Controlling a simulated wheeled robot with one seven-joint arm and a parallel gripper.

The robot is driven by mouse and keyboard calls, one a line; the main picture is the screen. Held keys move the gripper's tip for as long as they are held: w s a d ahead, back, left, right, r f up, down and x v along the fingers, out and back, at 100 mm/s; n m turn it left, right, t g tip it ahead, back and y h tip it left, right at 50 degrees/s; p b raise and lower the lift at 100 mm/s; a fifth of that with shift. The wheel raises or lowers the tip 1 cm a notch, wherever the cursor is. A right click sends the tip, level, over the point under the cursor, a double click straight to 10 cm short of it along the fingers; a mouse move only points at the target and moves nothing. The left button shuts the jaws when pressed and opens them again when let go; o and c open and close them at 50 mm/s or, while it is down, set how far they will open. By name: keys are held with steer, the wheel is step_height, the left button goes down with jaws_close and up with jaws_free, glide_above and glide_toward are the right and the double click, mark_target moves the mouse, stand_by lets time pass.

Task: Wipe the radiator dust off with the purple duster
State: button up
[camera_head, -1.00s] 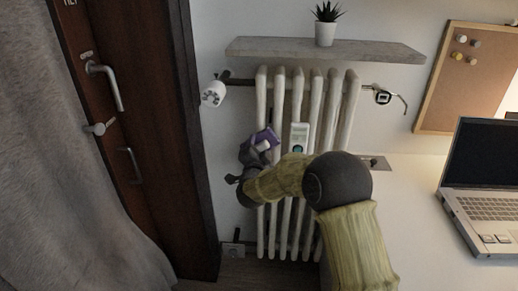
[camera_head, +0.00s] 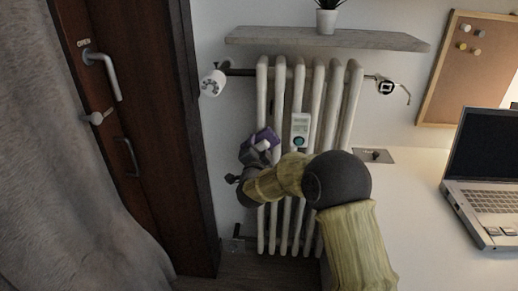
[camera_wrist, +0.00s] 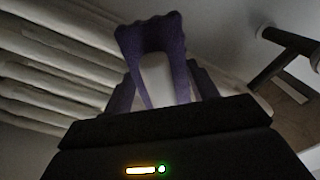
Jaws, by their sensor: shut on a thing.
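The radiator (camera_head: 337,105) is white with several vertical columns and stands against the wall. It also shows in the wrist view (camera_wrist: 60,50), running across the left side. The purple duster (camera_head: 262,137) is at the radiator's left columns; it also shows in the wrist view (camera_wrist: 152,32) as a purple head over a pale handle. My gripper (camera_head: 255,152) is shut on the duster in front of the left columns. I cannot tell whether the duster touches the radiator. No dust can be made out at this size.
A wall shelf (camera_head: 375,41) with a potted plant (camera_head: 326,20) is above the radiator. A white valve knob (camera_head: 212,83) sticks out at its left. A small white device (camera_head: 300,127) is on the columns. A laptop (camera_head: 485,200) lies on the white desk (camera_head: 420,235). A dark door (camera_head: 150,130) stands left.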

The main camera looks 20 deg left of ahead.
step_height(320, 180, down, 3)
steer(key=shift+f+b, duration=0.1)
steer(key=shift+b, duration=1.1)
steer(key=b+v, duration=0.1)
steer(key=v, duration=0.5)
steer(key=shift+b, duration=0.35)
steer(key=shift+s, duration=0.1)
steer(key=b+v, duration=0.1)
steer(key=v, duration=0.2)
